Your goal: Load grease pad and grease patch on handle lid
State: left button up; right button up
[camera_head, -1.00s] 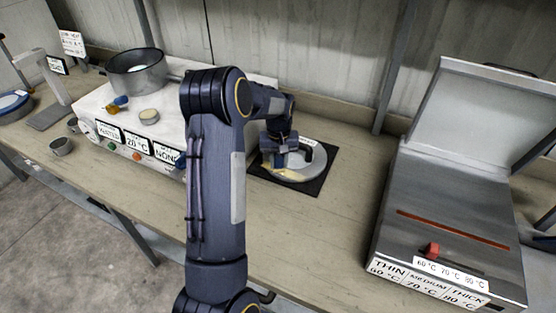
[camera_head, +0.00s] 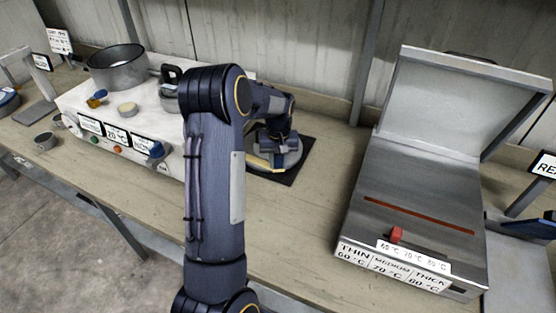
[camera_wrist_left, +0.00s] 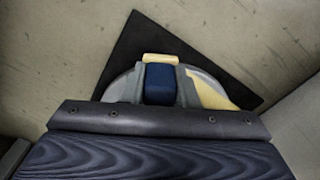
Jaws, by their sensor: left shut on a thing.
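A round grey lid (camera_head: 292,159) lies on a black square mat (camera_head: 304,151) on the bench; the left wrist view shows part of the lid (camera_wrist_left: 118,88). My left gripper (camera_head: 272,148) is over the lid, pointing down. In the left wrist view its grey fingers are shut on a blue block with a pale yellow edge, which looks like the grease pad (camera_wrist_left: 160,84). A yellow patch, apparently the grease patch (camera_wrist_left: 212,94), shows on the lid right of the fingers. I cannot tell whether the pad touches the lid. The lid's handle is hidden. My right gripper is not in view.
A white heater unit (camera_head: 75,101) with a metal pot (camera_head: 117,70) and a small round tin (camera_head: 128,110) stands left. A grey box with a raised cover (camera_head: 430,105) stands right. A small cup (camera_head: 46,141) is at far left. Bare bench (camera_head: 290,215) lies between.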

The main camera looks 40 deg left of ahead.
aim_at(279, 156)
pick_arm(q)
jog(key=r, duration=0.1)
jog(key=r+p, duration=0.1)
jog(key=shift+w+d+r, duration=0.1)
jog(key=shift+d+r, duration=0.25)
jog(key=shift+a+r+p, duration=0.25)
jog(key=shift+r+p, duration=0.3)
jog(key=shift+p, duration=0.1)
jog(key=shift+d+r+p, duration=0.15)
jog(key=shift+r+p, duration=0.35)
jog(key=shift+r, duration=0.3)
jog(key=shift+r+p, duration=0.9)
jog(key=shift+r, duration=0.45)
